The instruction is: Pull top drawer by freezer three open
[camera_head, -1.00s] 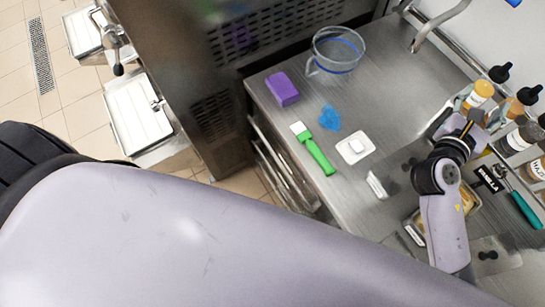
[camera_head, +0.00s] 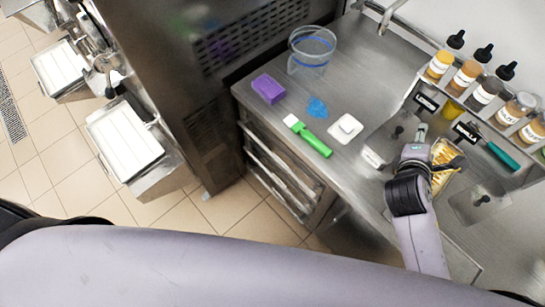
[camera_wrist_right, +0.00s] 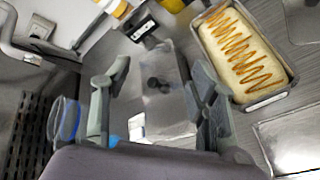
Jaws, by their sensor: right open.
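The drawers (camera_head: 283,178) are in the front of the steel counter, beside the freezer (camera_head: 215,90), in the head view. They are stacked one above the other and look shut, with long horizontal handles; the top handle (camera_head: 270,152) runs just below the counter edge. My right gripper (camera_head: 420,133) is above the counter at the right, away from the drawers. In the right wrist view my right gripper (camera_wrist_right: 158,100) has its two fingers wide apart with nothing between them. My left gripper is not in view; the drawers are not seen in the wrist view.
On the counter (camera_head: 350,85) are a clear pitcher (camera_head: 312,52), a purple block (camera_head: 268,88), a blue cloth (camera_head: 317,107), a green-handled scraper (camera_head: 308,136) and a white dish (camera_head: 345,128). Several bottles (camera_head: 470,75) stand behind. A filled pan (camera_wrist_right: 243,52) is near my right gripper. Tiled floor is free.

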